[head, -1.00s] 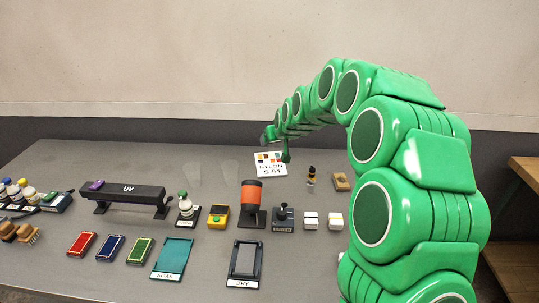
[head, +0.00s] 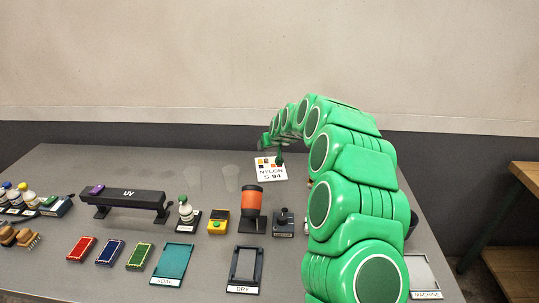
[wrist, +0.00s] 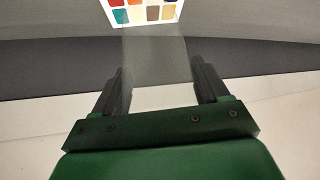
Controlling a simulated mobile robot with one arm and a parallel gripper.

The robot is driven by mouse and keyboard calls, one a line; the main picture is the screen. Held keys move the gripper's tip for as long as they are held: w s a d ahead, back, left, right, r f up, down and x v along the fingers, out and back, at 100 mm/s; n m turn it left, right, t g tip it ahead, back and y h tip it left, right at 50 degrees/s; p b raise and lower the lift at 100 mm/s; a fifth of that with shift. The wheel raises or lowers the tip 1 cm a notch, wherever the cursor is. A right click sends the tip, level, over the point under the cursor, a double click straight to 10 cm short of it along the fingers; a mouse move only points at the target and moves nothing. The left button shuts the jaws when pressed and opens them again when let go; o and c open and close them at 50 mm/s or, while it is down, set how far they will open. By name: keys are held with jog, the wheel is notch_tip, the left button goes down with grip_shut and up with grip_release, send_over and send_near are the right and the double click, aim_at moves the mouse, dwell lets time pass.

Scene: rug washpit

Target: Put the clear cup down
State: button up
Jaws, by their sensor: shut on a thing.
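The clear cup (wrist: 155,62) shows in the wrist view as a see-through grey shape between the two dark fingers of my gripper (wrist: 160,80). My gripper is shut on it. The swatch card shows through and beyond the cup's far end. In the head view my gripper (head: 268,147) is at the far end of the green arm, near the back of the table, by the card. The held cup is too faint to make out there, and I cannot tell whether it touches the table.
The grey table (head: 130,165) has a white NYLON S-94 card (head: 271,174) at the back. A faint clear vessel (head: 231,178) stands left of it. An orange and black device (head: 251,202), a UV lamp (head: 128,196) and a DRY tray (head: 245,264) stand nearer. The back left is mostly bare.

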aim_at(272, 152)
jog(key=shift+x, duration=1)
jog(key=shift+w+f, duration=0.7)
jog(key=shift+f, duration=1.65)
jog(key=shift+f, duration=0.1)
jog(key=o, duration=1)
jog(key=shift+v, duration=1.7)
jog(key=v, duration=0.8)
jog(key=shift+s+r, duration=0.25)
jog(key=shift+r, duration=0.05)
